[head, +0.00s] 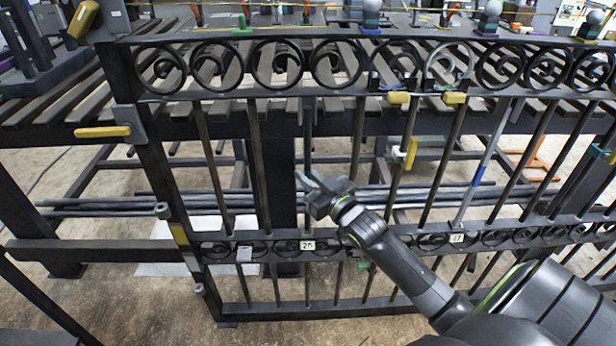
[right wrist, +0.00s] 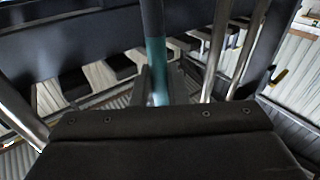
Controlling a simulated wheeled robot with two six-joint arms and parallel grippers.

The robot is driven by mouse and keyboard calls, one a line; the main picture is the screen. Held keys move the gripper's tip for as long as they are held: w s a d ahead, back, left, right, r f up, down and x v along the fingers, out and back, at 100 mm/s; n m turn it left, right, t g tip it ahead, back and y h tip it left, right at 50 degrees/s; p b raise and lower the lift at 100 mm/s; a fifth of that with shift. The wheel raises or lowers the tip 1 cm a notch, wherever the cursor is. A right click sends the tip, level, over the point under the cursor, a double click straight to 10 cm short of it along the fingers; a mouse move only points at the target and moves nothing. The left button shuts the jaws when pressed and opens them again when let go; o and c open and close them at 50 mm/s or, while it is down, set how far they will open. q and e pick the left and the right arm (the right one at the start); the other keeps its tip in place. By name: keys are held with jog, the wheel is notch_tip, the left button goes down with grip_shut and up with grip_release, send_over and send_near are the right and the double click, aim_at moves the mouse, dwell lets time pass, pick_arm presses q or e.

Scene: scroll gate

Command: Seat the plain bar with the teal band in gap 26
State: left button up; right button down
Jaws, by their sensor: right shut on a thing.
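The plain dark bar (head: 307,125) stands about upright in the gate, in the opening above a white number plate (head: 308,245) that seems to read 26. My right gripper (head: 312,183) is shut on this bar around its middle. In the right wrist view the bar (right wrist: 152,25) rises between the fingers, with its teal band (right wrist: 157,70) right at them. The bar's upper end comes up near the top scroll rail (head: 290,65). Its lower end is hidden or too small to tell whether it is seated. My left gripper is not in view.
Other upright bars stand on both sides of the held bar. A second plate reading 17 (head: 457,238) is on the lower scroll rail (head: 395,243). A slatted bench (head: 60,110) lies behind the gate.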

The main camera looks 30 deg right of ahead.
jog(key=shift+f+b, duration=0.8)
jog(key=shift+f, duration=0.1)
dwell(0.5)
jog(key=shift+w+d+m+g, duration=0.35)
jog(key=shift+w+d, duration=0.2)
jog(key=shift+w, duration=0.35)
dwell(1.2)
jog(key=c, duration=1.3)
grip_release()
jog(key=shift+w+f, duration=0.1)
jog(key=shift+f, duration=0.05)
jog(key=shift+c, duration=0.2)
